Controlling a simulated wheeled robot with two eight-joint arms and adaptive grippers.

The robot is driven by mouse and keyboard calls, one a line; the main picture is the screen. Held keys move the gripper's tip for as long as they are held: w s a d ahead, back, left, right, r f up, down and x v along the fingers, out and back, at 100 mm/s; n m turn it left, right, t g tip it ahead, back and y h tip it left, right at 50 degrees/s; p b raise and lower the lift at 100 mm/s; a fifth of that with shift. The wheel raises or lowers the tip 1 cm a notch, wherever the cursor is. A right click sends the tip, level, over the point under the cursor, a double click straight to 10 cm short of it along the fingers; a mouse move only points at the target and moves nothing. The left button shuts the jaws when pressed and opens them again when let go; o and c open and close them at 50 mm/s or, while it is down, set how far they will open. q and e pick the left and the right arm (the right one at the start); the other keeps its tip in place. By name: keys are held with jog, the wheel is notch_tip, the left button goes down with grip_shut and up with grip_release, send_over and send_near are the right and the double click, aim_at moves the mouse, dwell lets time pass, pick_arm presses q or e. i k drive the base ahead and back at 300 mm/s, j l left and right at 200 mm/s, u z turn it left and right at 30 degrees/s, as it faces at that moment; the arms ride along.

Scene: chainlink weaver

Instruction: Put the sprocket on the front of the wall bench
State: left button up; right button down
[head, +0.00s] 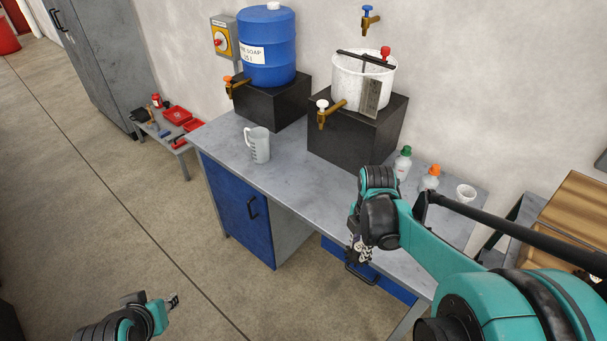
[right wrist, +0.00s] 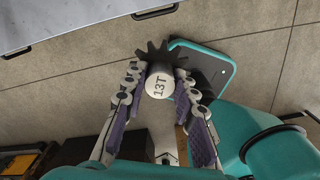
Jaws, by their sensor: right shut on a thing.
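The sprocket (right wrist: 161,78) is a dark toothed wheel with a pale round hub marked "13T". It shows in the right wrist view between the fingertips of my right gripper (right wrist: 160,75), which is shut on it. In the head view the right gripper (head: 360,250) overlaps the bench's front edge and blue drawer, and the sprocket cannot be made out there. The wall bench (head: 285,185) has a grey top, and a corner of it shows in the right wrist view (right wrist: 60,14), apart from the sprocket. My left gripper (head: 172,301) is low at the left, its opening unclear.
On the bench stand a measuring jug (head: 259,146), a blue soap drum (head: 267,50) and a white bucket (head: 361,85) on black stands, small bottles (head: 403,163) and a white cup (head: 465,194). The front strip between jug and right arm is bare.

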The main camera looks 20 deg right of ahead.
aim_at(339, 201)
jog(key=i+l, duration=0.7)
jog(key=l, duration=0.15)
